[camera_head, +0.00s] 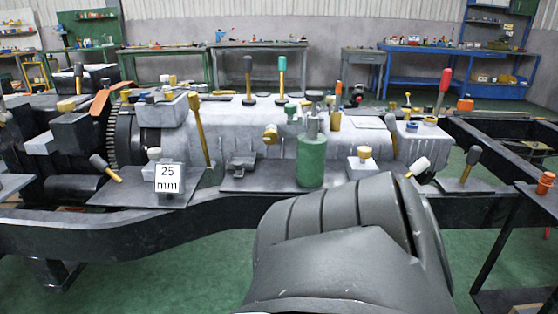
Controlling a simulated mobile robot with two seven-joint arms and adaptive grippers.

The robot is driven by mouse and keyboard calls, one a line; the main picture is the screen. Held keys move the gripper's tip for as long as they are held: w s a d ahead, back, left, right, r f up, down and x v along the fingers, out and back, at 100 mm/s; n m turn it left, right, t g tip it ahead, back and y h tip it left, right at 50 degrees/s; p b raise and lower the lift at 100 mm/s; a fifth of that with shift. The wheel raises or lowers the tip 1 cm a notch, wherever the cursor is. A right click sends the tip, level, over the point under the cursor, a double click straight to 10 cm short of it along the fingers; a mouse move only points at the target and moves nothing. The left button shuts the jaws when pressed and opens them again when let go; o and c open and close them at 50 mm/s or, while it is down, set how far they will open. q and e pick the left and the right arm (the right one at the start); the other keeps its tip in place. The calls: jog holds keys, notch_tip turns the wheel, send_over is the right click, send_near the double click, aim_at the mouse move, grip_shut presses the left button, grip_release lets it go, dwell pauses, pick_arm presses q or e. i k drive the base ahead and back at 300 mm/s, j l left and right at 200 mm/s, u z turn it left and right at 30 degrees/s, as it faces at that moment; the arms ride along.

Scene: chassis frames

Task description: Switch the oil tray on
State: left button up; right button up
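A long grey machine (240,130) lies on a black chassis frame (120,236). I cannot tell which part is the oil tray or its switch. Several levers stand on the machine: a teal-topped one (282,74), a black-topped one (248,72), a red-handled one (443,88) and a tilted white-handled one (418,167). A black-handled lever (472,162) stands on the right plate. A green cylinder (311,162) stands upright at the middle front. A dark grey rounded part, probably my arm, fills the lower middle and hides part of the frame. Neither gripper shows.
A white "25 mm" sign (167,178) stands at the front left. A small block with a yellow knob (364,152) sits right of the green cylinder. Workbenches, including a blue one (455,50), line the back wall. Green floor (170,280) is open in front.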

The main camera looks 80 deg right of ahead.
aim_at(239, 162)
jog(key=z, duration=2.2)
